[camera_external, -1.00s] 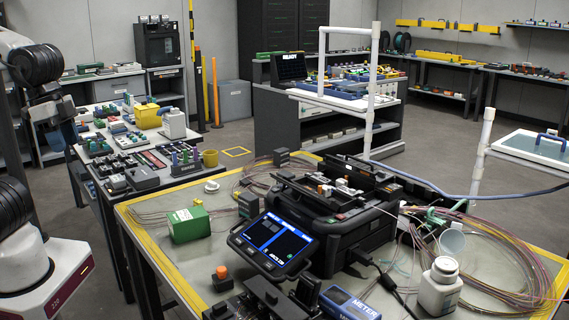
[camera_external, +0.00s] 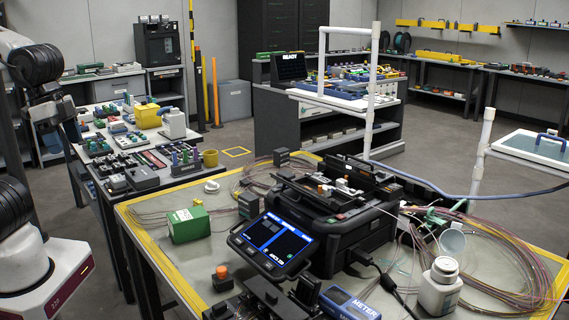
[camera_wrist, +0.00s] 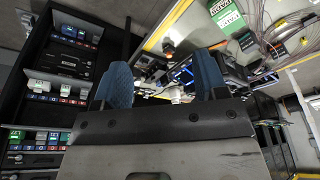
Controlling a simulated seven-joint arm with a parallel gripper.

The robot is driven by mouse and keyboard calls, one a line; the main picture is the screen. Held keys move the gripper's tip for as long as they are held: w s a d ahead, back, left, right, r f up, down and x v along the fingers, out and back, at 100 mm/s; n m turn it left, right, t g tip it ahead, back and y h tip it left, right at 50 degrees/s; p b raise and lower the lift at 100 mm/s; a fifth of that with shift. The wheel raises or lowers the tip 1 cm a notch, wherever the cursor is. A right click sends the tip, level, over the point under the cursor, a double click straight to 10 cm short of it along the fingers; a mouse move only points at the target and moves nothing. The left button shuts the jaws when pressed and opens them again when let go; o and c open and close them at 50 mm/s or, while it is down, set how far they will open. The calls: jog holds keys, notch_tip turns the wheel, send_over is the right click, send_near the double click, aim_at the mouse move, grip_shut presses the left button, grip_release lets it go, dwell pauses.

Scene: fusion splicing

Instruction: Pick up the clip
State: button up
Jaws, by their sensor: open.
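I cannot tell which small part is the clip in either view. The black splicer (camera_external: 350,225) stands on the yellow-edged workbench in the external view. Small white and orange parts (camera_external: 338,190) sit on its top. My gripper (camera_wrist: 160,80) shows in the wrist view with its two blue fingers wide apart. Nothing is held between them. A small white part (camera_wrist: 177,94) shows beyond the gap, too small to name. In the external view only my arm shows at the left edge; my gripper is out of that picture.
On the workbench (camera_external: 150,240) are a green box (camera_external: 188,224), a tilted screen (camera_external: 270,245), a blue meter (camera_external: 348,304), a white bottle (camera_external: 440,286) and coiled fibres (camera_external: 510,262). A white pipe frame (camera_external: 373,90) rises behind. The bench between the green box and front edge is fairly clear.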

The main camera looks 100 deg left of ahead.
jog(key=w+a+f+n+g, duration=0.1)
jog(key=w+a+f+n, duration=0.2)
jog(key=w+a+f, duration=0.35)
jog(key=w+a+f+n, duration=0.3)
jog(key=w+a, duration=0.6)
jog(key=a, duration=0.1)
jog(key=w+a+f+n, duration=0.1)
jog(key=a+f, duration=0.4)
jog(key=a, duration=0.1)
jog(key=a+f+n+g, duration=0.1)
jog(key=a+f+n, duration=0.1)
jog(key=a+f, duration=0.3)
jog(key=w+a+f+n, duration=0.1)
jog(key=a+f+n, duration=0.1)
jog(key=a+f, duration=0.3)
jog(key=shift+w+a+f+g, duration=0.15)
jog(key=shift+w+a, duration=0.05)
jog(key=shift+a, duration=0.65)
jog(key=shift+w+a+f+g, duration=0.15)
jog(key=shift+a, duration=0.7)
jog(key=shift+a+f, duration=0.1)
